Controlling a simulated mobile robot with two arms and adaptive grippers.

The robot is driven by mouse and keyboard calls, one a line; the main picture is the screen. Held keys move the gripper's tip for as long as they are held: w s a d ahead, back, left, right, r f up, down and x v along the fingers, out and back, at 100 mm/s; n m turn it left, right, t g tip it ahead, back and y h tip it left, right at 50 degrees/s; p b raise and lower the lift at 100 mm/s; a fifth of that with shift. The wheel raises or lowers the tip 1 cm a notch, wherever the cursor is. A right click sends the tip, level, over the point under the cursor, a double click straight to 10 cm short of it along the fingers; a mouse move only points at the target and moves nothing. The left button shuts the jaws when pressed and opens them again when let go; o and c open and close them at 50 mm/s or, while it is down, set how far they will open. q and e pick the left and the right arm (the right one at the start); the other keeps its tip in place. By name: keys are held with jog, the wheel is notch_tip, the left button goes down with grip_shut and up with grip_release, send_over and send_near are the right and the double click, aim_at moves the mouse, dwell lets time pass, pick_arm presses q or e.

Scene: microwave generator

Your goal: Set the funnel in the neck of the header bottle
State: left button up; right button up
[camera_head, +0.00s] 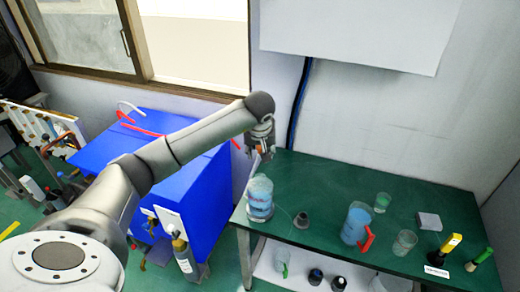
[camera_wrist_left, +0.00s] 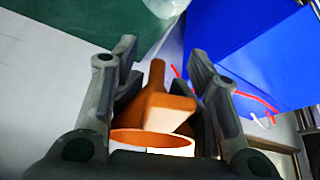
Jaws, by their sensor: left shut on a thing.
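An orange funnel (camera_wrist_left: 163,105) is held between the fingers of my left gripper (camera_wrist_left: 160,88) in the left wrist view. Its wide rim faces the camera and its narrow spout points away. In the head view my left gripper (camera_head: 262,146) is above the left end of the green table, and little of the funnel shows. A clear bottle with blue liquid (camera_head: 260,198), apparently the header bottle, stands upright on the table below the gripper. The funnel looks apart from it. Part of a clear vessel (camera_wrist_left: 166,8) shows at the top of the wrist view. My right gripper is out of view.
The green table (camera_head: 330,178) also holds a small dark piece (camera_head: 301,220), a blue-filled jug with a red handle (camera_head: 356,223), two glasses and yellow- and green-handled tools. A large blue box (camera_head: 200,175) stands left of the table. The table's back middle is clear.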

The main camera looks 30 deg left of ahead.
aim_at(260, 184)
pick_arm(q)
notch_tip(260, 184, down, 6)
jog(key=b, duration=0.3)
jog(key=shift+r+b, duration=0.25)
jog(key=shift+b, duration=0.1)
dwell(0.3)
jog(key=shift+c, duration=0.2)
dwell(0.6)
jog(key=shift+f+b, duration=0.1)
jog(key=shift+b, duration=0.3)
dwell(0.6)
jog(key=shift+f+b, duration=1.5)
jog(key=shift+f, duration=0.35)
jog(key=shift+w+f+b, duration=0.1)
jog(key=shift+f+b, duration=1.9)
jog(key=shift+f, duration=0.6)
